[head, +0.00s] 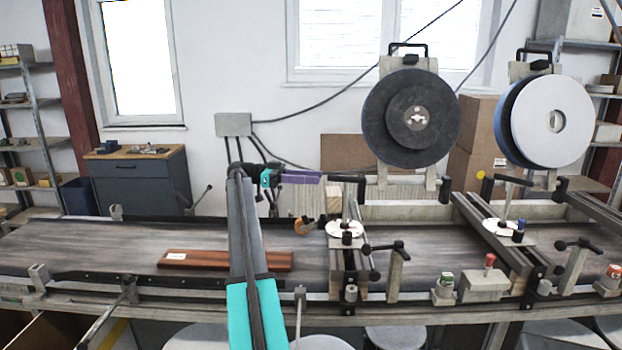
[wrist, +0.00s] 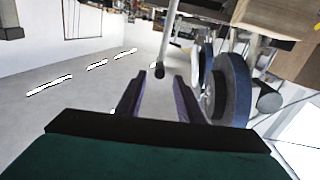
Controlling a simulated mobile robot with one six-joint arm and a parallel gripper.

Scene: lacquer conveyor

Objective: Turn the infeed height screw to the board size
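The left height screw (head: 345,203) stands above the conveyor with a white dial (head: 345,229) at its base and a black crank handle (head: 347,178) on top. I take it as the infeed screw. My gripper (head: 321,178), with purple fingers, points right at the crank's left end in the head view; whether it touches is unclear. In the wrist view its fingers (wrist: 158,80) are apart, with a black-tipped rod (wrist: 158,71) near or between the tips. A reddish-brown board (head: 210,260) with a white label lies on the belt, partly behind my arm. Dial markings are unreadable.
The conveyor belt (head: 100,243) runs across the front. A second screw (head: 508,196) stands right. Two large discs (head: 385,125) (head: 575,120) hang behind the screws. Clamp levers (head: 397,262) and a button box (head: 485,286) line the front rail.

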